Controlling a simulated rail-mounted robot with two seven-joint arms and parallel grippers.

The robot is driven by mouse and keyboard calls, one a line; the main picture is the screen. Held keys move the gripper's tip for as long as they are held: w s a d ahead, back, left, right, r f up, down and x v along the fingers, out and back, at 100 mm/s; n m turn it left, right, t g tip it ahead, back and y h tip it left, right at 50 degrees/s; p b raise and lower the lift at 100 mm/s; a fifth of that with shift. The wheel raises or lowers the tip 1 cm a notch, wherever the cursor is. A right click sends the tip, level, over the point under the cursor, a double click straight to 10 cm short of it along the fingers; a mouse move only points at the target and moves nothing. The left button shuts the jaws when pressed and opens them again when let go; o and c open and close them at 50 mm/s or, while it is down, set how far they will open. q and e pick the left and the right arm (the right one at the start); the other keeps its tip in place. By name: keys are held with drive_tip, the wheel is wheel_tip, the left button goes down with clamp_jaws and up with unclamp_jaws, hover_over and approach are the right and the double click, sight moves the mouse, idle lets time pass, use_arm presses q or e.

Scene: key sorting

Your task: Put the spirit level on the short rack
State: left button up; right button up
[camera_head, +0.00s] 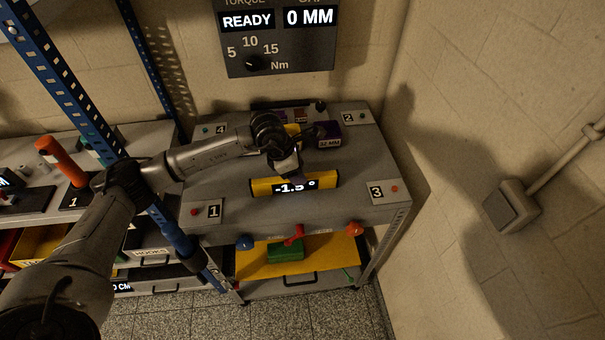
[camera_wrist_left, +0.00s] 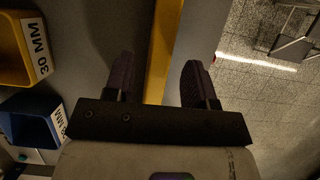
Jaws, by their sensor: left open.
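The spirit level (camera_head: 262,187) is a yellow bar with a black display reading about -1.5°. It lies flat on the grey top of the short rack (camera_head: 340,207), near its front edge. My left gripper (camera_head: 296,178) is over the middle of the level. In the left wrist view, my open left gripper (camera_wrist_left: 158,75) has one dark finger on each side of the yellow level (camera_wrist_left: 161,40). I cannot tell whether the fingers touch it. The lower part of the level is hidden behind the gripper body. My right gripper is not in view.
Number plates mark the rack top's corners. A dark box (camera_head: 329,134) and other items stand behind the level. Below, a yellow shelf surface (camera_head: 335,250) holds a green box (camera_head: 285,252). A blue rack post (camera_head: 70,85) stands left. The wall is close on the right.

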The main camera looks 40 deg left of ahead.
use_arm(q)
drive_tip(key=p+v, duration=0.2)
drive_tip(key=v, duration=0.5)
drive_tip(key=shift+s+r, duration=0.1)
drive_tip(key=shift+r, duration=0.05)
